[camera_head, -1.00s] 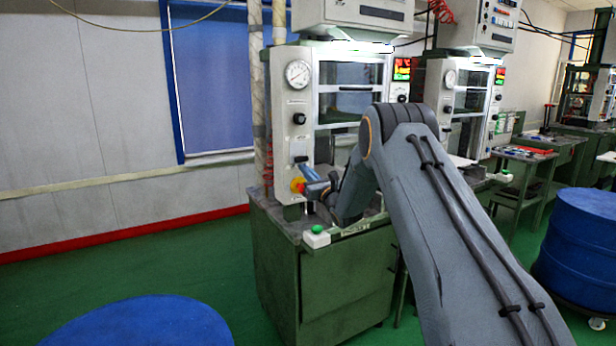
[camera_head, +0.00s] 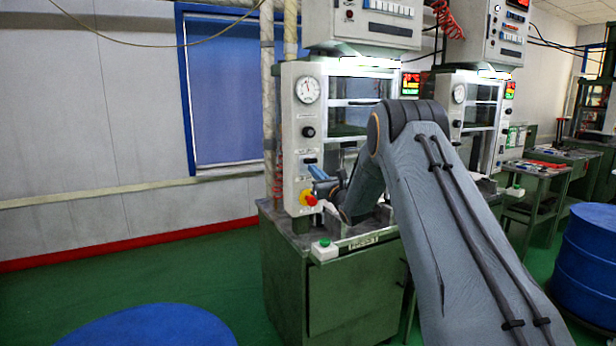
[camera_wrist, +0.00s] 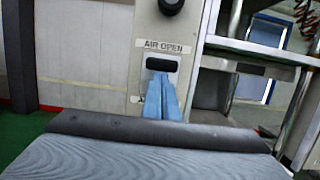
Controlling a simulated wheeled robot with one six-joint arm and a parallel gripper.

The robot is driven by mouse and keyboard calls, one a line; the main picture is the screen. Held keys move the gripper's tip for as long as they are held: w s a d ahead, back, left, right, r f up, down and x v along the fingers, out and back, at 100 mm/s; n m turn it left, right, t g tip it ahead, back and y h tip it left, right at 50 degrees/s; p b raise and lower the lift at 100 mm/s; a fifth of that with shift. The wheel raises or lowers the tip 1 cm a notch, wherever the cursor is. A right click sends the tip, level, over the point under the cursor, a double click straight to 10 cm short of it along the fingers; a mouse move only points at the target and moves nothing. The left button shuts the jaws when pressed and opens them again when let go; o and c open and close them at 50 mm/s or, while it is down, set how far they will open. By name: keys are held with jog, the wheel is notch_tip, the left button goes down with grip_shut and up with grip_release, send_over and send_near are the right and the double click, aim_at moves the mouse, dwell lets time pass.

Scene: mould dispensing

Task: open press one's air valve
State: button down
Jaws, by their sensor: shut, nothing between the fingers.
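Press one's air valve is a black lever (camera_wrist: 163,66) on the pale control panel (camera_wrist: 205,30). It sits just below the "AIR OPEN" label (camera_wrist: 167,47) in the wrist view; a lower label is mostly hidden by my fingers. In the head view the valve (camera_head: 310,161) is a small dark piece below a black knob (camera_head: 308,132). My gripper (camera_wrist: 163,85) has its blue fingers shut together, empty, with the tips right below the lever. I cannot tell whether they touch it. My gripper also shows in the head view (camera_head: 313,170) at the panel's front.
A red and yellow emergency button (camera_head: 308,198) sits just below my gripper. A second press (camera_head: 478,105) stands to the right.

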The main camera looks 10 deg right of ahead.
jog(key=shift+d+r, duration=0.1)
jog(key=shift+r, duration=0.15)
jog(key=s+d+f+b, duration=0.2)
jog(key=s+f+b, duration=0.3)
jog(key=s+f, duration=0.2)
jog(key=shift+s, duration=1.25)
